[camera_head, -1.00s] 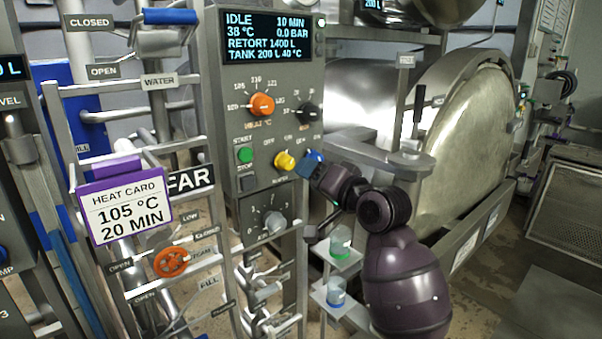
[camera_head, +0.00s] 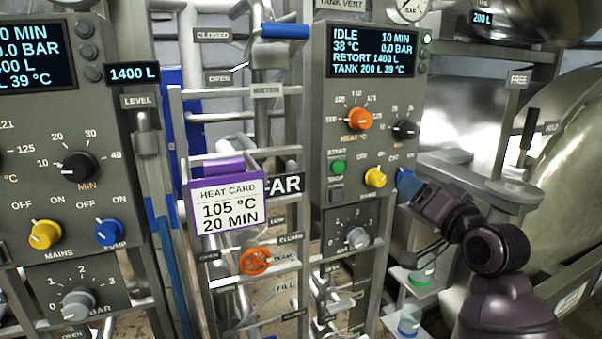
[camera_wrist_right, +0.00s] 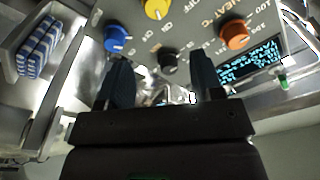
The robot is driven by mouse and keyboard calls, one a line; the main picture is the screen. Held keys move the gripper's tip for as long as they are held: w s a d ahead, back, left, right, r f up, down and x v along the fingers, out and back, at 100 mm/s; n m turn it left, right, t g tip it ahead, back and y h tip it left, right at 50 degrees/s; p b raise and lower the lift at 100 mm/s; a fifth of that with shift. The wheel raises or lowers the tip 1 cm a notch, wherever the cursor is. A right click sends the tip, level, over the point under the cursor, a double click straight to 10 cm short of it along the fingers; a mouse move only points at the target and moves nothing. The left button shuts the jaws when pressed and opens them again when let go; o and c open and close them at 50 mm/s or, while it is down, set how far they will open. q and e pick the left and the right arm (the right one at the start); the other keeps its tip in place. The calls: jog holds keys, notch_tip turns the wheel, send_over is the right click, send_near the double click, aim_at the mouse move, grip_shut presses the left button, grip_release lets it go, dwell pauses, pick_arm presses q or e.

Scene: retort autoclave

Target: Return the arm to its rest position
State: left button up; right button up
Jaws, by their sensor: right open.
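My right gripper (camera_head: 414,188) is in front of the lower right part of the far control panel (camera_head: 345,212), close to the blue knob (camera_head: 404,178). In the right wrist view the two dark fingers of the gripper (camera_wrist_right: 160,82) stand apart with nothing held between them. There the blue knob (camera_wrist_right: 116,38) is beyond the tip of the left finger; I cannot tell whether they touch. My left gripper is not in view.
The panel also carries a yellow knob (camera_head: 375,176), an orange heat knob (camera_head: 359,118) and a black knob (camera_head: 404,130). A white-and-purple heat card (camera_head: 228,203) hangs left of it. Small shelves hold cups (camera_head: 409,322) below my right arm. The large metal retort (camera_head: 572,160) is at right.

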jog(key=s+d+f+n+h, duration=0.1)
jog(key=s+f+n+h, duration=0.15)
jog(key=f, duration=0.95)
jog(key=s+d+f+n+h, duration=0.1)
jog(key=s+f+n+h, duration=0.15)
jog(key=f, duration=0.95)
pick_arm(q)
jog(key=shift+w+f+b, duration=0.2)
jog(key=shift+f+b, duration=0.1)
jog(key=shift+b, duration=0.35)
pick_arm(e)
jog(key=s+d+f+g, duration=0.1)
jog(key=s+f+g, duration=0.5)
jog(key=s+f, duration=1.6)
jog(key=shift+s+d+h, duration=0.15)
jog(key=shift+s+h, duration=0.15)
jog(key=shift+s, duration=0.2)
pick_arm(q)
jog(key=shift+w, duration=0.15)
pick_arm(e)
jog(key=shift+f, duration=0.15)
